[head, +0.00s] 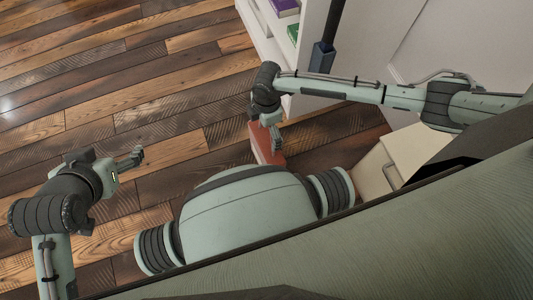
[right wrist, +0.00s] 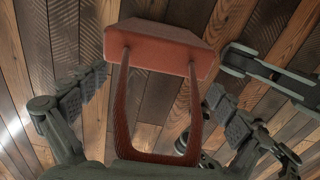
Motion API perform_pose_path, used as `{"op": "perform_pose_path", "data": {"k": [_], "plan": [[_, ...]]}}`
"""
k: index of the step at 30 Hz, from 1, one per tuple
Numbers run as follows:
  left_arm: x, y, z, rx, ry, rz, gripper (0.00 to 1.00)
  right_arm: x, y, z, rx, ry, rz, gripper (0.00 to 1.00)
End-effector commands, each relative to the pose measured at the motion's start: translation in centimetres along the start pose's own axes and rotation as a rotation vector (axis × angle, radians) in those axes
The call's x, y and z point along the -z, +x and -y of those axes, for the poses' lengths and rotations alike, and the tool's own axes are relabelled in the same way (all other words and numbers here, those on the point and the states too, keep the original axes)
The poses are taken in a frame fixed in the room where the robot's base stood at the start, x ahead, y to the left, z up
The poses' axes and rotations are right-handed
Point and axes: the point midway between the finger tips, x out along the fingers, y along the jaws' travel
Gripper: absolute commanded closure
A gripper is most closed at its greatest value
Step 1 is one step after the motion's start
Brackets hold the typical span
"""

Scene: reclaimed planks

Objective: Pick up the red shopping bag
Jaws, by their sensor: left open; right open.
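The red shopping bag (head: 262,148) stands on the wooden floor just below my right gripper (head: 271,121), partly covered by it in the head view. In the right wrist view the bag's body (right wrist: 160,48) is at the top middle, and its two dark red handle straps (right wrist: 118,100) run down toward the camera. My right gripper (right wrist: 158,84) is open, with one finger on either side of the straps and gaps to both. My left gripper (head: 132,158) is open and empty over the floor at the left, far from the bag.
A white shelf unit (head: 312,22) with a purple item (head: 285,6) and a green item (head: 293,33) stands beyond the bag. A cream box or cabinet (head: 376,172) is right of the bag. The plank floor (head: 120,80) at the upper left is clear.

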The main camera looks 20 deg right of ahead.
Motion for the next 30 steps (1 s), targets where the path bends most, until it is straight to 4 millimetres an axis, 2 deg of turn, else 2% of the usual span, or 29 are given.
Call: {"op": "perform_pose_path", "data": {"k": [6,7,25,26,30], "plan": [[0.13,-0.02,-0.04,-0.001,0.0,-0.004,0.24,0.0,0.05,0.01,0.0,0.0,0.0,0.0],[0.12,-0.02,-0.03,-0.001,0.0,-0.004,0.24,0.0,0.05,0.01,0.0,0.0,0.0,0.03],[0.04,0.0,-0.02,0.0,0.0,-0.002,0.24,-0.04,0.05,0.04,0.001,0.001,0.001,0.77],[0.04,0.0,-0.02,0.0,0.0,-0.002,0.24,-0.04,0.05,0.04,0.001,0.001,0.001,0.8],[0.04,-0.01,-0.02,0.0,0.0,-0.002,0.24,-0.02,0.01,0.0,0.001,0.001,0.0,0.8]]}}
